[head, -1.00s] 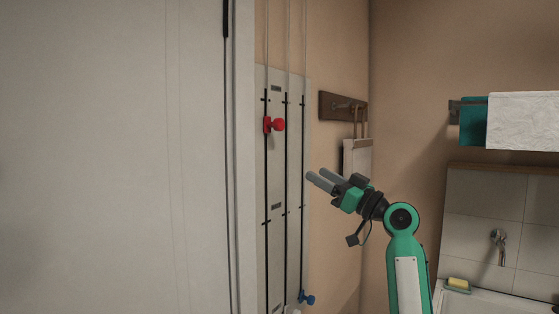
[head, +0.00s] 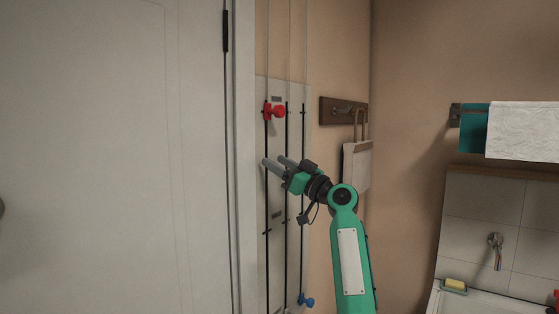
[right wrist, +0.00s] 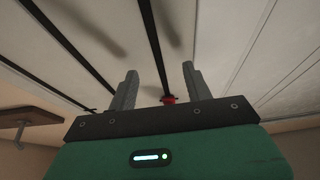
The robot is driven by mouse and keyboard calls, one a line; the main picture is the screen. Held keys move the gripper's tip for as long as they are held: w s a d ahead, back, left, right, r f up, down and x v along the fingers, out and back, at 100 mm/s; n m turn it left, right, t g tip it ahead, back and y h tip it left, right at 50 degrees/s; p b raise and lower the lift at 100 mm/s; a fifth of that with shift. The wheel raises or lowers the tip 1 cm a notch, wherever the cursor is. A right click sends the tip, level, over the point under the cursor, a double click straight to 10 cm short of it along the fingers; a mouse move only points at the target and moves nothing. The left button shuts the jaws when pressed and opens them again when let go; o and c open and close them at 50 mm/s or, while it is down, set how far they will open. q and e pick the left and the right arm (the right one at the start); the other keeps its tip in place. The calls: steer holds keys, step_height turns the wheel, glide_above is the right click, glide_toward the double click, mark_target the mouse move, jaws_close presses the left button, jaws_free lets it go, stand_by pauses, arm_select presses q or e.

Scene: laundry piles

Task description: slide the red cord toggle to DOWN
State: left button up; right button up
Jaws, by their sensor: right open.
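The red cord toggle (head: 275,111) is on the leftmost cord of the pale panel (head: 276,160), close to an upper mark, with its knob pointing right. My right gripper (head: 273,162) is open and empty, a short way below the toggle in the head view, with its fingers over the left part of the panel. In the right wrist view the two fingers (right wrist: 157,86) stand apart. A small red piece of the toggle (right wrist: 168,99) shows between them beyond the gripper body, on a dark cord line. My left gripper is not in view.
A blue toggle (head: 306,301) sits low on the right cord. A wooden hook rail (head: 343,111) with a hanging pale bag (head: 357,165) is right of the panel. A white door (head: 110,160) fills the left. A towel rack, tap and basin with a yellow sponge (head: 454,284) are at right.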

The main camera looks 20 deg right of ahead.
steer(key=shift+c, duration=0.2)
jaws_close()
stand_by(0.8)
stand_by(0.4)
steer(key=shift+o, duration=0.2)
jaws_free()
